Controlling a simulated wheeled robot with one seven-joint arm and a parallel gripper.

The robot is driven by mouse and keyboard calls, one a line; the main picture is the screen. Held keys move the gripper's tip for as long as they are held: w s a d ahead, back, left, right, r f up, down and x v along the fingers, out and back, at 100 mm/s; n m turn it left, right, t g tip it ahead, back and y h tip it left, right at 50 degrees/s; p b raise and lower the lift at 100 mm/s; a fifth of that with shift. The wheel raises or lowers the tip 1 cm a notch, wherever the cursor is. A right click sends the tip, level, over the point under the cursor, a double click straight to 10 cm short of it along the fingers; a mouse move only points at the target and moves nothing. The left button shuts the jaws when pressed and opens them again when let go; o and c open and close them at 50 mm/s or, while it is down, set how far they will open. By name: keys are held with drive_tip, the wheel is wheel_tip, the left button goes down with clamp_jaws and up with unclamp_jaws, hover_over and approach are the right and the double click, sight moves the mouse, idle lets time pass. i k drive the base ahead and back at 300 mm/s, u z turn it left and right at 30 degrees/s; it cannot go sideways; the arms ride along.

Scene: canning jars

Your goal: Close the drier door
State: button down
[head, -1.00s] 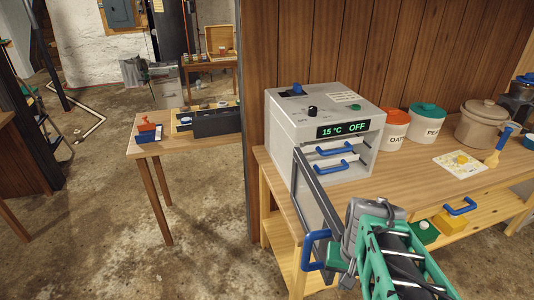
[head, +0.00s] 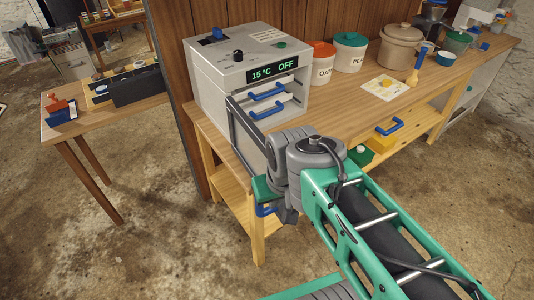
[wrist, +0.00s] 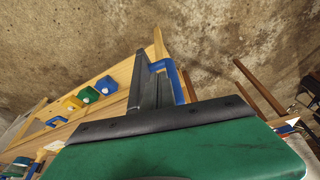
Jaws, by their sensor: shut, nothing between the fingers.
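The drier (head: 225,80) is a pale grey box on the wooden bench, its display reading 15 °C OFF. Its dark-framed door (head: 244,131) stands open, swung out at the left of its front toward me. The blue door handle (head: 266,210) is at the door's outer end; it also shows in the wrist view (wrist: 176,82). My gripper's green hand is beside the door's outer end. In the wrist view my gripper (wrist: 146,62) is shut and empty, its dark fingers close beside the handle; I cannot tell if they touch. My wrist hides part of the door.
Inside the drier are blue-handled drawers (head: 267,91). Canisters (head: 350,52), a crock (head: 400,46) and a card (head: 388,84) stand or lie farther right on the bench. A side table (head: 92,118) is at left.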

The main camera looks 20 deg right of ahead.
sight(242, 129)
drive_tip(key=z, duration=0.05)
drive_tip(key=k, duration=0.35)
drive_tip(key=u, duration=2.1)
